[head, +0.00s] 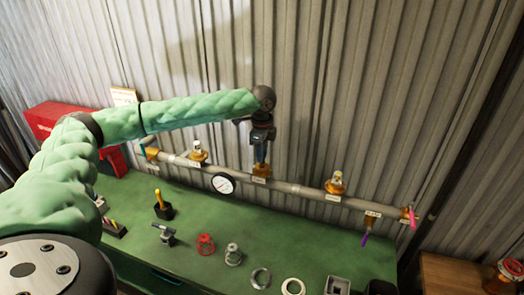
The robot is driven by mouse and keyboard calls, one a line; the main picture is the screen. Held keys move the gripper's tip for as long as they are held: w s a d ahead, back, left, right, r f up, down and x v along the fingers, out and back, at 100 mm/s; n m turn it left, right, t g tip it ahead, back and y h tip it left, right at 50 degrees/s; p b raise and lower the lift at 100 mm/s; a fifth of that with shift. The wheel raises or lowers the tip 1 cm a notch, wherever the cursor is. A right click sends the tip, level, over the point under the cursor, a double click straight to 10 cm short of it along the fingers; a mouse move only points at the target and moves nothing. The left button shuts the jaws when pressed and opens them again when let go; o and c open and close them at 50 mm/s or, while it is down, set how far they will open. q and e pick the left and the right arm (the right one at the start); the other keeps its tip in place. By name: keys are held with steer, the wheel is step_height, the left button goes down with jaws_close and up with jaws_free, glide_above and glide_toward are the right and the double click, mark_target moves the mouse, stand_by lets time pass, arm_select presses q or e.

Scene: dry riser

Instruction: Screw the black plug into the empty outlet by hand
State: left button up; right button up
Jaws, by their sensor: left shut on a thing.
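A grey pipe (300,190) runs along the corrugated wall above the green bench. My left gripper (261,158) points down at the brass middle outlet (261,171) of the pipe. Its fingers are shut just above or at the outlet's mouth. The black plug is hidden between the fingers, and I cannot make out its outline or how deep it sits. Two other brass outlets, left (197,153) and right (336,183), carry pale fittings on top. My right gripper is not in view.
A pressure gauge (222,184) hangs on the pipe, with a pink handle (412,218) and a purple handle (365,239) at the right end. The green bench (310,236) holds a red ring fitting (206,245) and several metal parts. A red case (55,117) stands left.

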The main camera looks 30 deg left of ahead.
arm_select(q)
steer(key=shift+f, duration=1.3)
steer(key=shift+r+m+p, duration=0.15)
steer(key=shift+m+p, duration=0.15)
steer(key=shift+p, duration=0.15)
steer(key=m, duration=0.3)
steer(key=shift+m, duration=0.4)
steer(key=shift+c, duration=0.5)
steer(key=shift+m, duration=0.7)
steer(key=shift+f, duration=0.2)
steer(key=m, duration=0.3)
steer(key=shift+m, duration=1.4)
